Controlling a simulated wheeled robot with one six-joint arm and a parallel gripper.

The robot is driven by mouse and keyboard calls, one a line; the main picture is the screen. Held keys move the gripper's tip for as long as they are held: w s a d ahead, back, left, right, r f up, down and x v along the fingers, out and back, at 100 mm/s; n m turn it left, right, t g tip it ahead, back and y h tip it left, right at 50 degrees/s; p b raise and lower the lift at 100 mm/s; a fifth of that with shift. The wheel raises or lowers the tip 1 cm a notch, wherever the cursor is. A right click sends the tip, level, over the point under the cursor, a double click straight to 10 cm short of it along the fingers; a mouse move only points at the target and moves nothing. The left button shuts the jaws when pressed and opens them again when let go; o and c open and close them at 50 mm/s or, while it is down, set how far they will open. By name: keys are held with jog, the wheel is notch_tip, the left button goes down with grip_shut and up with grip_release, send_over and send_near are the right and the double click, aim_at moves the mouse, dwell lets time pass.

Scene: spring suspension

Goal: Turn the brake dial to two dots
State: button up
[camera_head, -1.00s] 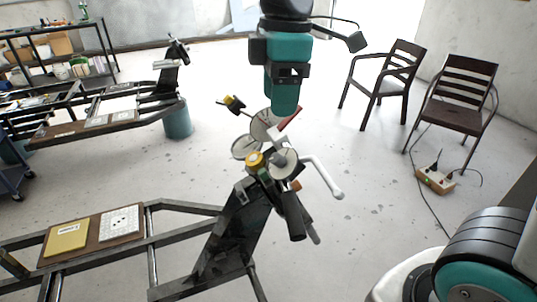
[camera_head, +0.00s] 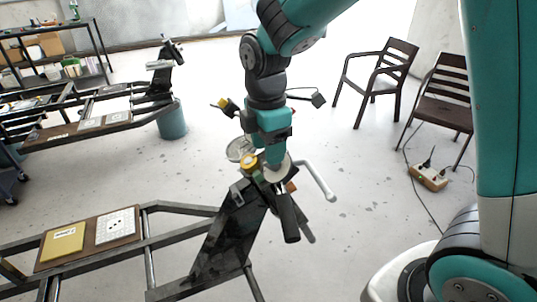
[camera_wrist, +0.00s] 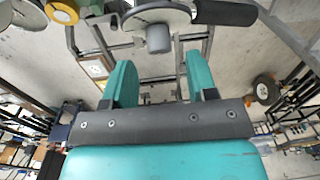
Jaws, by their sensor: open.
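A pale round dial plate with a grey knob (camera_wrist: 158,38) shows in the wrist view; it seems to be the brake dial. Its plate (camera_head: 279,172) is partly hidden behind my gripper in the head view. I cannot make out any dots. My gripper (camera_wrist: 158,72) is open and empty, its two teal fingers pointing toward the knob, which appears between and beyond the fingertips. In the head view my gripper (camera_head: 275,160) is right at the dial, on the dark steering assembly. I cannot tell whether it touches.
A yellow-topped knob (camera_head: 249,161) sits left of the dial. A white-grey handle (camera_head: 319,180) sticks out right, and a black grip (camera_head: 287,217) points down front. The dark frame (camera_head: 226,232) carries a board at left. Chairs (camera_head: 377,75) and a socket box (camera_head: 429,177) stand right.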

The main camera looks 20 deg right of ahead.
jog(key=shift+s+f, duration=0.1)
jog(key=shift+f, duration=1.55)
jog(key=c, duration=0.9)
jog(key=shift+c, duration=0.2)
